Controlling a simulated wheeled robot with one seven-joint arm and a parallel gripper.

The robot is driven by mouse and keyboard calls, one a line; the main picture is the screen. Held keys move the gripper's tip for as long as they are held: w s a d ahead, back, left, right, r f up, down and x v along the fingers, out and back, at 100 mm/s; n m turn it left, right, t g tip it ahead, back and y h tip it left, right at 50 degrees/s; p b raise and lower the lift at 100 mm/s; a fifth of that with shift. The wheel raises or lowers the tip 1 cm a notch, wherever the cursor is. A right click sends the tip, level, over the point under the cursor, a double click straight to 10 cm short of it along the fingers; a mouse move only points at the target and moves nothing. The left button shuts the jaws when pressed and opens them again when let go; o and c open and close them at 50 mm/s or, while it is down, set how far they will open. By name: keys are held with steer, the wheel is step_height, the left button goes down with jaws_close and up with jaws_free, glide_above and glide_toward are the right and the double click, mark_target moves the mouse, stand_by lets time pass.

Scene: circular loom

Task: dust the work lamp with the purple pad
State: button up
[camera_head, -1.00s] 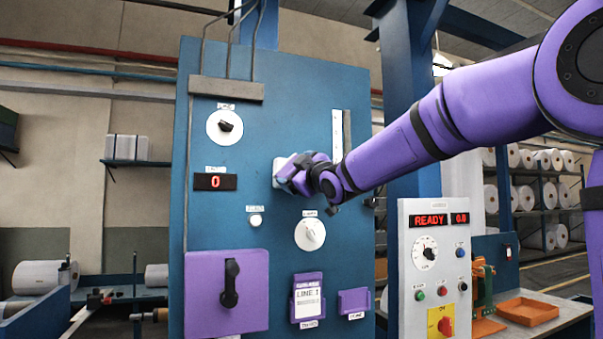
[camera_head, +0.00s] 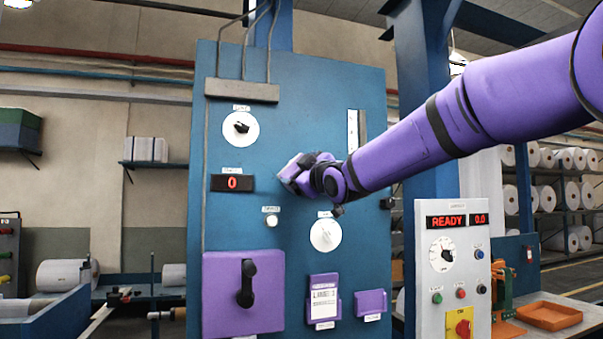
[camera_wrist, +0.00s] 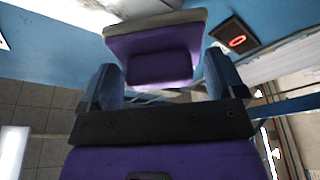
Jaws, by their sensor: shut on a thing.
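The purple pad (camera_head: 292,172) is in my gripper (camera_head: 314,174), in front of the blue panel between the upper dial and the lower dial. In the wrist view the pad (camera_wrist: 160,66) shows as a purple block with a grey layer on its far side, held between the two blue fingers of my gripper (camera_wrist: 162,84). I cannot tell whether the pad touches the panel. A small round white fitting (camera_head: 271,220) with a label sits below and left of the pad; the label is too small to read. I cannot tell which thing is the work lamp.
The blue panel (camera_head: 228,112) carries a red display (camera_head: 232,183), an upper dial (camera_head: 241,128), a lower dial (camera_head: 325,235) and a purple box with a black handle (camera_head: 243,293). A grey control box (camera_head: 451,262) reading READY stands to the right. An orange tray (camera_head: 549,316) lies beyond it.

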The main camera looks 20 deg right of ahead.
steer(key=shift+s, duration=2.4)
steer(key=shift+s, duration=0.1)
steer(key=s, duration=0.2)
steer(key=shift+s, duration=0.4)
